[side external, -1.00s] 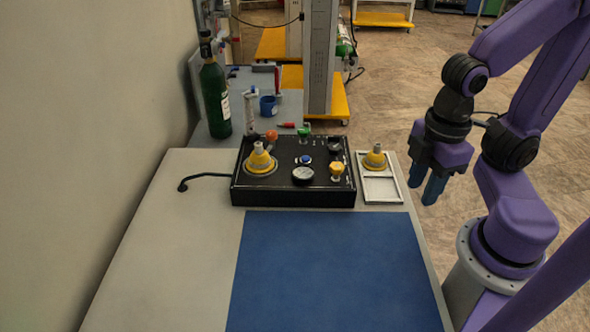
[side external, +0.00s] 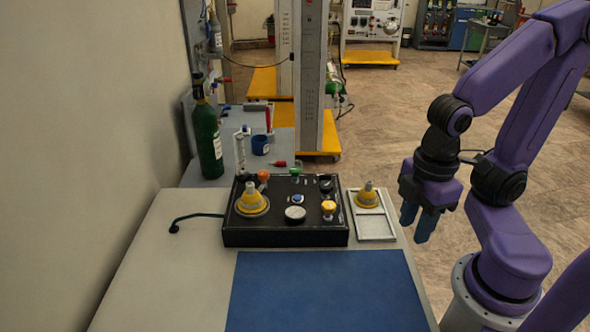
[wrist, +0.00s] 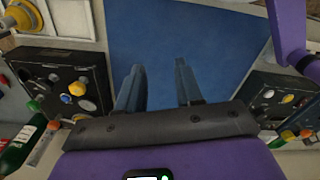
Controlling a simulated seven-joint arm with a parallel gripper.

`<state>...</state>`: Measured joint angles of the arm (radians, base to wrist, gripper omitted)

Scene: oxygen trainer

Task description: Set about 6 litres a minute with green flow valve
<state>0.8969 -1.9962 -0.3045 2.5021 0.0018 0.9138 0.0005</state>
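The green flow valve (side external: 296,173) is a small green knob at the back edge of the black trainer box (side external: 270,237). A clear upright tube (side external: 240,152), perhaps the flow gauge, stands behind the box's left part; its reading is too small to tell. My gripper (side external: 417,223) hangs to the right of the box, beyond the table's right edge, well apart from the valve. In the wrist view, its two blue fingers (wrist: 158,90) are apart with nothing between them. A green part (wrist: 33,105) shows at the wrist view's left; I cannot tell if it is the valve.
The box carries yellow fittings, an orange knob (side external: 263,175) and a round gauge (side external: 295,213). A white tray (side external: 375,228) with a yellow cone (side external: 367,197) sits to its right. A green cylinder (side external: 207,143) stands at back left. The blue mat (side external: 320,290) is clear.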

